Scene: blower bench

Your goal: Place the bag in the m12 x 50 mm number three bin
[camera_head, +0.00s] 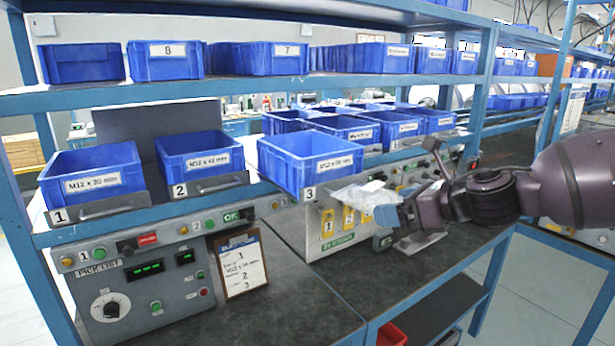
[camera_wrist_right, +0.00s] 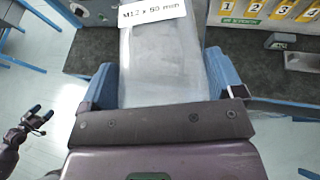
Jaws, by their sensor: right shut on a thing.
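The number three bin (camera_head: 290,178) is blue, with a label on its front and a white "3" tag below, on the front shelf in the head view. My right gripper (camera_head: 386,214) is shut on the clear plastic bag (camera_head: 352,192), to the right of and slightly below the bin's front. In the right wrist view the bag (camera_wrist_right: 163,62) carries a label reading "M12 x 50 mm" and sits between the blue fingertips. The bag is outside the bin. My left gripper (camera_wrist_right: 40,118) shows small at the left of the right wrist view, fingers apart and empty.
Blue bins one (camera_head: 92,185) and two (camera_head: 205,163) stand left of bin three. More blue bins fill the upper shelf and the row behind. A control box (camera_head: 325,222) with yellow numbered tags lies below and behind the bag. A clipboard (camera_head: 240,268) leans at the pick-list panel.

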